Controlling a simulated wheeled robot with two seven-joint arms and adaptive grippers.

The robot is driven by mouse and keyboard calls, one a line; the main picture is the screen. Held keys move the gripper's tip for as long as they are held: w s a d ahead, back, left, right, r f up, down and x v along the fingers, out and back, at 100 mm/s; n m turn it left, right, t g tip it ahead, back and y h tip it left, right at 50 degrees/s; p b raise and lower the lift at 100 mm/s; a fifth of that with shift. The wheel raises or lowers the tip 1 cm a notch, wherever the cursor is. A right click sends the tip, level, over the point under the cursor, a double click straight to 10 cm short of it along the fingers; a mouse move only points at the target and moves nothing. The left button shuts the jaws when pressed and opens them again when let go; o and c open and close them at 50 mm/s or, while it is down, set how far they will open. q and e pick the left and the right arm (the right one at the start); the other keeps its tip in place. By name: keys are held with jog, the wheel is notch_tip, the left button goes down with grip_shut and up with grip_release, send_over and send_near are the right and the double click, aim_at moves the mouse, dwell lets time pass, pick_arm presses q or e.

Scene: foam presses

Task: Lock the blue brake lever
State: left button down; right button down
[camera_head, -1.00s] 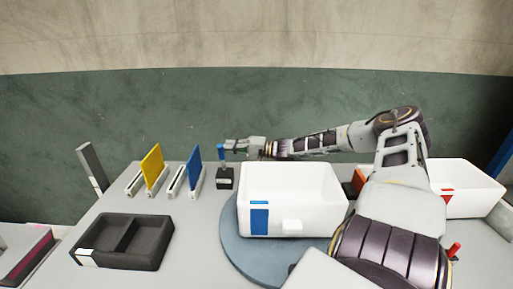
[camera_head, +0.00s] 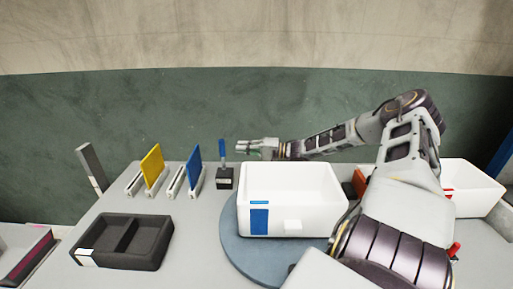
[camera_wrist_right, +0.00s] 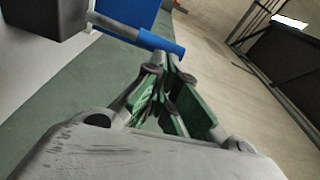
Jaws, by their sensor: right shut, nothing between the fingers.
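The blue brake lever (camera_head: 222,147) stands up from a small black base (camera_head: 225,183) at the back middle of the table. In the right wrist view the blue grip of the lever (camera_wrist_right: 158,40) shows on a grey rod, just beyond the fingertips. My right gripper (camera_head: 240,147) is shut and empty, a little to the right of the lever. In the wrist view its closed fingertips (camera_wrist_right: 172,62) are close to the end of the blue grip; I cannot tell whether they touch. My left gripper is not in view.
A white bin with a blue label (camera_head: 300,200) stands on a round grey-blue turntable (camera_head: 236,248). Yellow (camera_head: 152,166) and blue (camera_head: 194,167) panels stand in holders to the left. A black tray (camera_head: 160,240) is at the front left. Another white bin (camera_head: 478,190) is at the right.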

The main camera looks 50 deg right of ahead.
jog(key=shift+v, duration=2.7)
jog(key=shift+r, duration=0.1)
